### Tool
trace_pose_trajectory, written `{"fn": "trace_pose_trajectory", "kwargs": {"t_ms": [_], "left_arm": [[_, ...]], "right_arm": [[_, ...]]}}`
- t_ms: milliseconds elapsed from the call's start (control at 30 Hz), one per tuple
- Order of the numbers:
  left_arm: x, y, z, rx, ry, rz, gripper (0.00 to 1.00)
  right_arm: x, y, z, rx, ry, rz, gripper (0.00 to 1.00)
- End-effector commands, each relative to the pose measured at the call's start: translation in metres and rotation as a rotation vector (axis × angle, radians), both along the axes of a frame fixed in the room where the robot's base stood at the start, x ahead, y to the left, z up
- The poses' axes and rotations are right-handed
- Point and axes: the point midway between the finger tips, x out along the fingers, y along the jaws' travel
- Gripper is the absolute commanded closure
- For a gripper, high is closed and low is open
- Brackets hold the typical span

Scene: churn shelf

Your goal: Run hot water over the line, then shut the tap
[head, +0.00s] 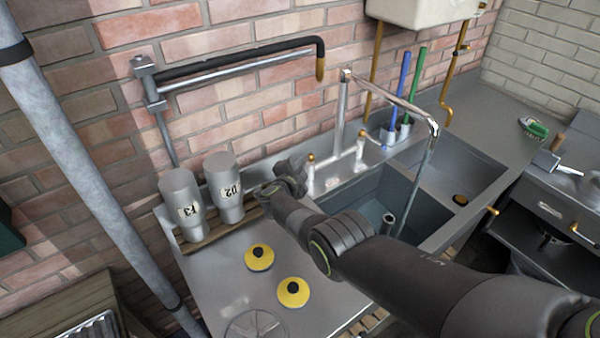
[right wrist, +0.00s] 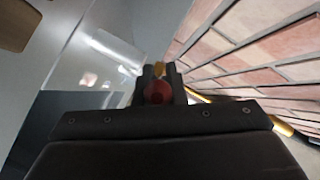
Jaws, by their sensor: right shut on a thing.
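The tap has a tall metal riser with a swivel spout (head: 395,100) that reaches over the sink (head: 350,203). A thin grey streak drops from the spout's end into the sink; I cannot tell whether it is pipe or water. A brass-topped valve (head: 310,160) stands at the left of the tap base, another (head: 361,135) at the right. My right gripper (head: 285,180) is beside the left valve. In the right wrist view it (right wrist: 159,85) is shut on a red round knob (right wrist: 158,93). A black-sleeved pipe (head: 240,62) with a brass end hangs on the brick wall. My left gripper is out of view.
Two steel cans (head: 184,205) (head: 224,188) stand on a wooden rack left of my right gripper. Two yellow discs (head: 258,264) (head: 293,298) lie on the steel counter. Blue and green brushes (head: 404,85) (head: 417,75) stand behind the sink.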

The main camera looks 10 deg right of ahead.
Motion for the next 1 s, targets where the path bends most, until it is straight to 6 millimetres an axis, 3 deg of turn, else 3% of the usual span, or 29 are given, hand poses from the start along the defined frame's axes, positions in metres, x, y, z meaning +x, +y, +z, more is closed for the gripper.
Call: {"fn": "trace_pose_trajectory", "kwargs": {"t_ms": [200, 667, 700, 833, 1000], "left_arm": [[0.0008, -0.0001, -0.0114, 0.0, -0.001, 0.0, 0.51], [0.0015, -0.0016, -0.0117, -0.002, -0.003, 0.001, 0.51], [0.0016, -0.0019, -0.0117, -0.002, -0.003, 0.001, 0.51], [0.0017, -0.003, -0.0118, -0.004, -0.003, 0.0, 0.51], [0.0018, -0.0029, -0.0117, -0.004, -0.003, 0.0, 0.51]], "right_arm": [[-0.0011, 0.0037, -0.0034, 0.002, 0.007, -0.037, 1.0], [-0.0014, 0.0036, -0.0024, 0.004, 0.009, -0.047, 1.0], [-0.0015, 0.0036, -0.0025, 0.004, 0.009, -0.047, 0.84], [-0.0013, 0.0027, -0.0018, 0.003, 0.008, -0.048, 0.67], [-0.0008, 0.0014, -0.0008, 0.002, 0.005, -0.051, 0.67]]}}
